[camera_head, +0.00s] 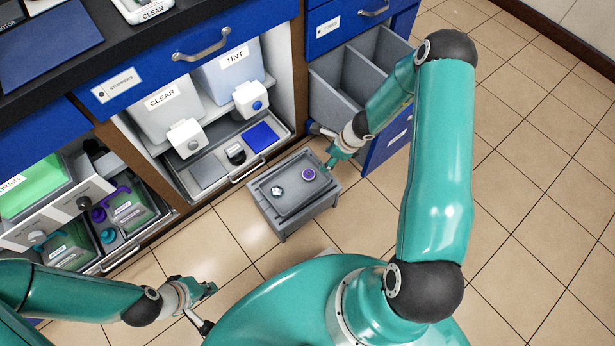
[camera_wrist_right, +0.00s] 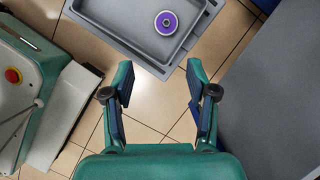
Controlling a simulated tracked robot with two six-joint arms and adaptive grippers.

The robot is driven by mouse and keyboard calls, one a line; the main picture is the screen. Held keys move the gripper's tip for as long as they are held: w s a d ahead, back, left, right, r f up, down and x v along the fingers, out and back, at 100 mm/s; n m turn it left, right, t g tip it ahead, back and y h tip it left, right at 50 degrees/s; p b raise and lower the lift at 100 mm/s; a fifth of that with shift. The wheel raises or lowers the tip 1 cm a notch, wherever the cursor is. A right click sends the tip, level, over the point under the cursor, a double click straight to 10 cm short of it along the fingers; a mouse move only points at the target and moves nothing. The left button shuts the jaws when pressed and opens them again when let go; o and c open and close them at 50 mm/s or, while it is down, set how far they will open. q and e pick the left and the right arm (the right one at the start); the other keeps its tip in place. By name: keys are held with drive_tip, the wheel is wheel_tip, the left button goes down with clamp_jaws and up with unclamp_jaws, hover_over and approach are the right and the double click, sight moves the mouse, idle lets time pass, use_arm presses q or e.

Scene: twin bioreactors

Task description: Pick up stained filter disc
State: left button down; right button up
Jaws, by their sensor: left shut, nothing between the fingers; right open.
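The disc (camera_wrist_right: 167,22) also shows near the top of the right wrist view. My right gripper (camera_head: 332,159) is at the tray's far right edge, close to the disc but apart from it. My left gripper (camera_head: 207,305) is shut and empty above the floor at the lower left, away from the tray.
A small whitish piece (camera_head: 277,191) lies left of the disc in the tray. Cabinets with CLEAR (camera_head: 163,110) and TINT (camera_head: 228,80) containers stand behind. An open grey drawer (camera_head: 345,92) is close to my right arm. Tiled floor is free at right.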

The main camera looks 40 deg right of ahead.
drive_tip(key=m+b, duration=0.1)
drive_tip(key=b, duration=0.4)
hover_over(308, 173)
drive_tip(key=s+d, duration=0.2)
wheel_tip(308, 173, down, 10)
drive_tip(key=shift+s+f, duration=0.1)
drive_tip(key=shift+s, duration=0.05)
drive_tip(key=shift+b+x, duration=0.45)
drive_tip(key=shift+x, duration=2.45)
drive_tip(key=shift+a, duration=0.15)
drive_tip(key=c, duration=0.5)
